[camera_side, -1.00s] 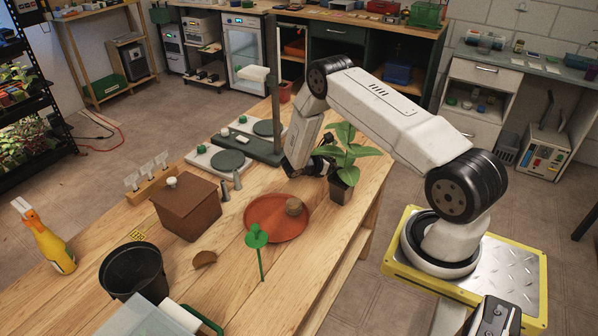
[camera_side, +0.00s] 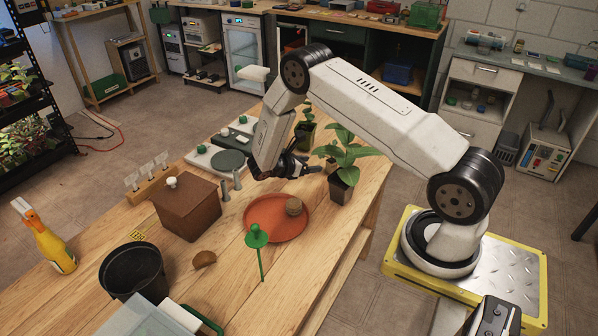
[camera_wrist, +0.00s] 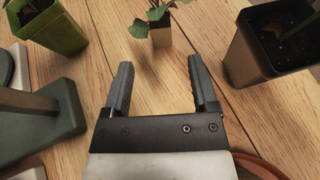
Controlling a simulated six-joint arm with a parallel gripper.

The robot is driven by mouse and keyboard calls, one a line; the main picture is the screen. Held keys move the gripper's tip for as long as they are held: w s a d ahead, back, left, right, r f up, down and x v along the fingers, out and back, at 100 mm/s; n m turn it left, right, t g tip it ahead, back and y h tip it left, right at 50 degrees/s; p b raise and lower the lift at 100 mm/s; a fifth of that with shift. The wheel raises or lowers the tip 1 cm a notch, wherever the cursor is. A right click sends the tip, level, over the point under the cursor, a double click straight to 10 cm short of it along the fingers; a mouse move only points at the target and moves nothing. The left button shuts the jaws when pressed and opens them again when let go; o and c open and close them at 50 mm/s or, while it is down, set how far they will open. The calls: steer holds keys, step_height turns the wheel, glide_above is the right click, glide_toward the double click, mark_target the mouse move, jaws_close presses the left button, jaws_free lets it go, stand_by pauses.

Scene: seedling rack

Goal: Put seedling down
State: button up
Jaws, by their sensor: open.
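Three potted seedlings stand upright on the wooden bench. A large-leaved one is in a dark square pot (camera_side: 343,189), at top right in the wrist view (camera_wrist: 272,55). One is in a green pot (camera_side: 304,137), at top left in the wrist view (camera_wrist: 52,30). A small one in a tan pot (camera_wrist: 161,36) stands between them, beyond my fingertips; it is partly hidden in the side view. My gripper (camera_wrist: 160,72) is open and empty, low over the bench. In the side view my gripper (camera_side: 312,166) is just left of the dark pot.
A brown lidded box (camera_side: 187,210) and a black pot (camera_side: 132,272) stand farther left.

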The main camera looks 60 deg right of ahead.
steer(key=shift+w+a+r, duration=0.15)
steer(key=shift+a+r, duration=0.05)
steer(key=shift+a, duration=0.2)
stand_by(0.3)
steer(key=shift+a+r, duration=0.25)
steer(key=shift+a, duration=0.05)
steer(key=s+a+r+m+t+y, duration=0.2)
steer(key=s+a+r+m+y, duration=0.1)
steer(key=a, duration=0.4)
steer(key=s+a+r+m+t+y, duration=0.3)
steer(key=s+a+r+m+y, duration=0.1)
steer(key=a+r+m+y, duration=0.1)
steer(key=s+a+r+m+t+y, duration=0.2)
steer(key=s+a+r+m+y, duration=0.2)
steer(key=a+r, duration=0.3)
steer(key=a+m, duration=0.1)
steer(key=a, duration=0.3)
steer(key=shift+s+a+m+t, duration=0.15)
steer(key=shift+a+m+t, duration=0.15)
steer(key=shift+t, duration=0.1)
